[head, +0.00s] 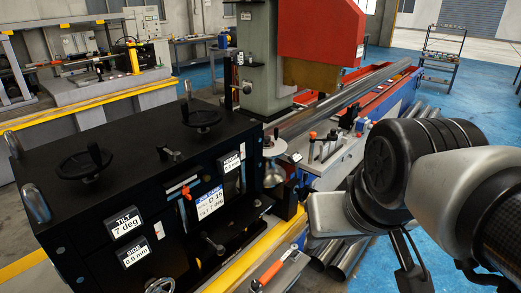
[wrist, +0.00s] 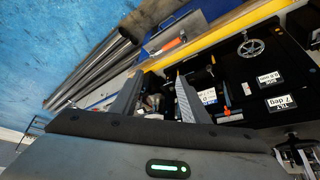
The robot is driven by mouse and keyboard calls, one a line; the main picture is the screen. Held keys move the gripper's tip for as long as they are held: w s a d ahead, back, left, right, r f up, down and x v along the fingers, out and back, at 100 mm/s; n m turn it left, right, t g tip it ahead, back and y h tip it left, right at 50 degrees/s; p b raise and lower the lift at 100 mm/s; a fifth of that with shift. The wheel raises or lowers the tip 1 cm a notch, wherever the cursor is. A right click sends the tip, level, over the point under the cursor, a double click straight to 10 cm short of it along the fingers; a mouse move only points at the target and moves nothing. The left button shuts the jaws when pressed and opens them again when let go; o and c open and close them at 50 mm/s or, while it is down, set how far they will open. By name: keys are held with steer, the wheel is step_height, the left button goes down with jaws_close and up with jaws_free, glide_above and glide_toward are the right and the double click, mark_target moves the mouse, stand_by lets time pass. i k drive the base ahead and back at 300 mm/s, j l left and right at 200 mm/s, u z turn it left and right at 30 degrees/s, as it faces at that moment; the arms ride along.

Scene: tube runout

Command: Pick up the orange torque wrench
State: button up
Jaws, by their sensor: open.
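The orange torque wrench (head: 272,271) appears to be the orange-handled tool lying on a narrow grey ledge at the bottom centre of the head view. Its orange handle also shows in the wrist view (wrist: 173,44), above and beyond my fingertips. My gripper (wrist: 160,78) is open, with its two fingers apart and no wrench between them. In the head view my arm comes in from the right, and the fingers cannot be made out there. The gripper is clear of the wrench.
A black machine (head: 110,190) with handwheels and tilt and side labels fills the left. Another small orange part (head: 186,191) is on its front. A yellow rail (head: 240,262) runs between machine and ledge. Loose steel tubes (head: 345,258) lie beside the ledge. Blue floor is open at right.

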mark_target(292, 252)
steer(key=u, duration=0.7)
steer(key=l+u, duration=0.25)
steer(key=u, duration=0.15)
steer(key=i+l+u, duration=0.1)
steer(key=l+u, duration=0.3)
steer(key=i+l, duration=0.1)
steer(key=l, duration=1.4)
